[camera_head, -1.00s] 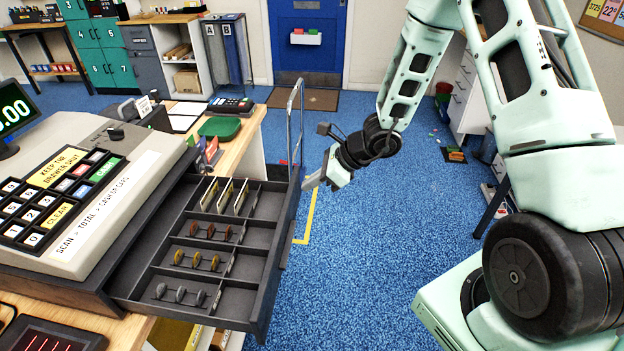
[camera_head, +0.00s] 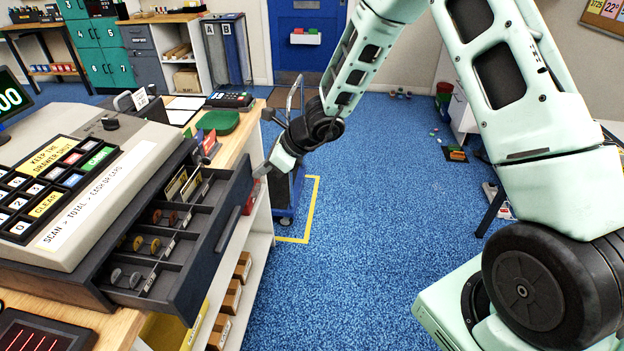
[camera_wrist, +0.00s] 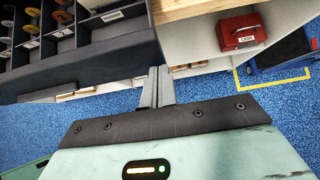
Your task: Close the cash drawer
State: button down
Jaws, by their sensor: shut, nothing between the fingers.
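The cash drawer (camera_head: 214,249) is part-way out of the grey cash register (camera_head: 80,180), its compartments holding coins and notes. My gripper (camera_head: 262,172) is shut and empty, at the far end of the drawer's dark front panel. In the wrist view the shut fingers (camera_wrist: 157,88) point at the end of the drawer front (camera_wrist: 90,68); they look very close to it, but I cannot tell whether they touch.
A red cash box (camera_wrist: 240,30) sits on a shelf below the wooden counter (camera_head: 120,325). A blue trolley (camera_head: 287,190) stands beyond my gripper by a yellow floor line.

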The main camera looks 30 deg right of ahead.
aim_at(205, 164)
jog(key=w+a+p, duration=0.1)
jog(key=w+a, duration=0.1)
jog(key=a, duration=0.1)
jog(key=w+a+p, duration=0.1)
jog(key=w+a, duration=0.2)
jog(key=a, duration=0.1)
jog(key=w+a+p, duration=0.1)
jog(key=w+a, duration=0.2)
jog(key=a, duration=0.1)
jog(key=shift+w+a+r, duration=0.1)
jog(key=shift+a, duration=0.2)
jog(key=shift+a+r, duration=0.1)
jog(key=shift+r, duration=0.05)
